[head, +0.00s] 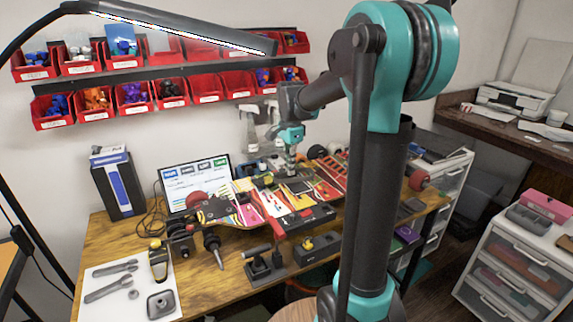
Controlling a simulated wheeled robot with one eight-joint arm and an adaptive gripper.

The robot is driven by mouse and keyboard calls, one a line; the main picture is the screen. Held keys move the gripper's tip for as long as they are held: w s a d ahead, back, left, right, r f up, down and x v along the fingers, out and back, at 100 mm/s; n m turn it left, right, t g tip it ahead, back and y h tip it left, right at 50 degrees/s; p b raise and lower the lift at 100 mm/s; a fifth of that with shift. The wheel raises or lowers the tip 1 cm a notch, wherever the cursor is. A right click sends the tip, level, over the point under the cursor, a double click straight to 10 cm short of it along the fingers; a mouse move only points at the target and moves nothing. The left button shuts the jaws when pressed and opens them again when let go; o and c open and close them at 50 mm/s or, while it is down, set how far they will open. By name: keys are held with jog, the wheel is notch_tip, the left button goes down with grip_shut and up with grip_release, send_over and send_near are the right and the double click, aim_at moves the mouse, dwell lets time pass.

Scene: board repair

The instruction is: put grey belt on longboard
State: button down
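The longboard (248,213) lies across the workbench, with a colourful red, yellow and white pattern. My gripper (290,167) points down over the middle of the longboard. It is small in this view, and I cannot tell whether its fingers are open or shut. A dark part (298,187) lies on the board just below my gripper; I cannot tell whether they touch. I cannot pick out the grey belt with certainty. My own arm hides part of the board's right side.
A white mat (100,268) with wrenches and small grey parts lies at the bench's front left. A clamp-like black tool (262,265) stands at the front edge. A laptop (195,182) and black box (118,183) stand behind. Red bins (135,98) line the wall.

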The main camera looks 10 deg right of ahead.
aim_at(290, 190)
jog(key=shift+f, duration=2.5)
jog(key=shift+f, duration=0.55)
jog(key=c, duration=1.6)
grip_release()
jog(key=shift+c, duration=0.2)
jog(key=shift+c, duration=0.2)
jog(key=shift+c, duration=1.2)
jog(key=shift+r, duration=3.75)
